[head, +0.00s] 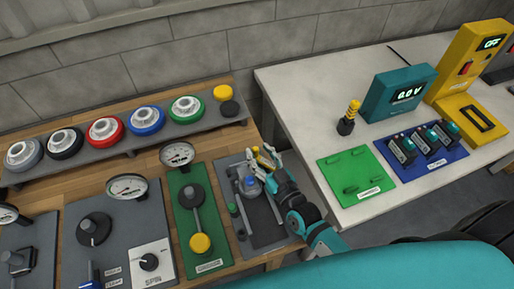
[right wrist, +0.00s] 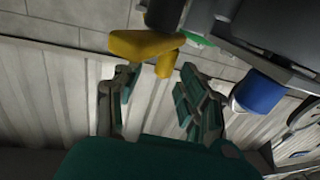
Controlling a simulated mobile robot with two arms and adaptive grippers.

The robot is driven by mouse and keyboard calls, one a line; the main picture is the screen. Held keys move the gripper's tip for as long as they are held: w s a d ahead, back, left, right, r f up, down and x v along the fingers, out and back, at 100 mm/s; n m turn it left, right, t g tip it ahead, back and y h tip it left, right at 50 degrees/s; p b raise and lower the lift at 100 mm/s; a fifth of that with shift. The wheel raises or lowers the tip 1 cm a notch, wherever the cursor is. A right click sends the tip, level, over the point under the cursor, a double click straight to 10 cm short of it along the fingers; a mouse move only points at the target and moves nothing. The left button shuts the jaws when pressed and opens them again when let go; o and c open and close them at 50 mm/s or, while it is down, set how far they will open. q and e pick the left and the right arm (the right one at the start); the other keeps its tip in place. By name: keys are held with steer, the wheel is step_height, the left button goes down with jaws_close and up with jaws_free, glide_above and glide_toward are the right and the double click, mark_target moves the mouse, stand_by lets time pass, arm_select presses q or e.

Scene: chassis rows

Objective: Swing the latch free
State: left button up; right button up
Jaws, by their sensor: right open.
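The latch appears as a yellow angled piece (right wrist: 145,44) in the right wrist view, with a short arm pointing toward my right gripper. My right gripper (right wrist: 160,76) is open, with one finger on each side of the end of that arm. I cannot tell whether either finger touches it. In the head view the right gripper (head: 263,160) is over the back of a grey panel (head: 262,222), and only a bit of yellow shows by its fingers. The gripper hides most of the latch there. My left gripper is not in view.
To the left, a green panel (head: 184,228) carries a lever with a yellow knob (head: 201,244). Behind is a grey shelf (head: 150,143) of coloured round knobs. To the right, across a gap, a white table (head: 320,95) holds a green board (head: 357,176) and a blue board (head: 430,166).

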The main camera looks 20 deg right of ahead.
steer(key=s, duration=0.3)
steer(key=s+d, duration=0.1)
steer(key=s, duration=0.2)
steer(key=s+d, duration=0.1)
steer(key=s, duration=0.2)
steer(key=shift+s, duration=0.2)
